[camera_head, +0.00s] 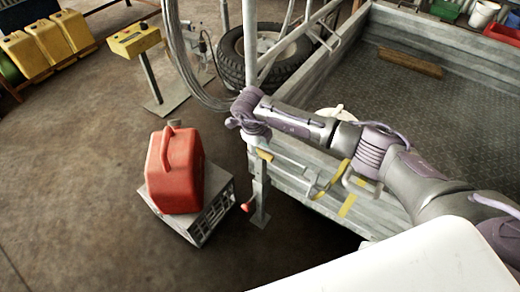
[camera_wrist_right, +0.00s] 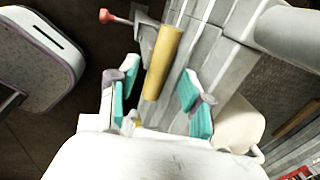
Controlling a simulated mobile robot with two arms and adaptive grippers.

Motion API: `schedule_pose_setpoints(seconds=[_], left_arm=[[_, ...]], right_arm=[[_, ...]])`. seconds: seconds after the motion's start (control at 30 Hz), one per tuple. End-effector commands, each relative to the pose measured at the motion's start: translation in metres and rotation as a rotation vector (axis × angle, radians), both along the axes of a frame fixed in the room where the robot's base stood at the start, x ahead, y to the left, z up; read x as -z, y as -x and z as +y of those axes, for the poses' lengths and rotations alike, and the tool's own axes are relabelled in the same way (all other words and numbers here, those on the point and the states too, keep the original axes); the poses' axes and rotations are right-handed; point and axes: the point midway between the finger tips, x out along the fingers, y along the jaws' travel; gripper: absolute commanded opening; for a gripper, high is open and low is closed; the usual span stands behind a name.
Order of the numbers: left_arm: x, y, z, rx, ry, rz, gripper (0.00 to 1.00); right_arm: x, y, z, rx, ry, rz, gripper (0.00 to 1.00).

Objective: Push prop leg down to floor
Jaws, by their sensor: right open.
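The prop leg (camera_head: 259,192) is a grey metal post hanging upright at the near left corner of the trailer, with a flat foot, a red knob (camera_head: 247,206) and a yellow part (camera_head: 264,155) at the top. I cannot tell whether its foot touches the floor. My right gripper (camera_head: 250,121) is over that corner, its fingers mostly hidden by the wrist. In the right wrist view it (camera_wrist_right: 158,98) is open and empty, teal pads apart, with the yellow bar (camera_wrist_right: 163,62) ahead between them and the red knob (camera_wrist_right: 105,16) beyond. My left gripper is not in view.
The grey trailer (camera_head: 410,100) fills the right side. A red fuel can (camera_head: 175,170) stands on a grey crate (camera_head: 213,205) left of the leg. Behind are a tyre (camera_head: 232,58), cables and a yellow box on a stand (camera_head: 134,40). The floor at left is clear.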

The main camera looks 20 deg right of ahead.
Motion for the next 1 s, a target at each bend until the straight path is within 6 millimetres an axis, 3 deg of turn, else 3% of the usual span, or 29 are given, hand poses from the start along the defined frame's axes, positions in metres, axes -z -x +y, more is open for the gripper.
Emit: schedule_pose_setpoints(seconds=[0.2,0.5,0.8,1.0], left_arm=[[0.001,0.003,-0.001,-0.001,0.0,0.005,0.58],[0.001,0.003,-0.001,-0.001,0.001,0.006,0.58],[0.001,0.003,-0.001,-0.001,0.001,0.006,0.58],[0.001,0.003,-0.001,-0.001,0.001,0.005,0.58]], right_arm=[[0.018,-0.002,-0.003,0.001,0.0,0.0,0.49],[0.02,-0.003,-0.003,0.0,-0.001,-0.001,0.49],[0.019,-0.003,-0.003,0.0,-0.001,-0.001,0.0],[0.019,-0.003,-0.003,0.0,-0.001,-0.001,0.0]])
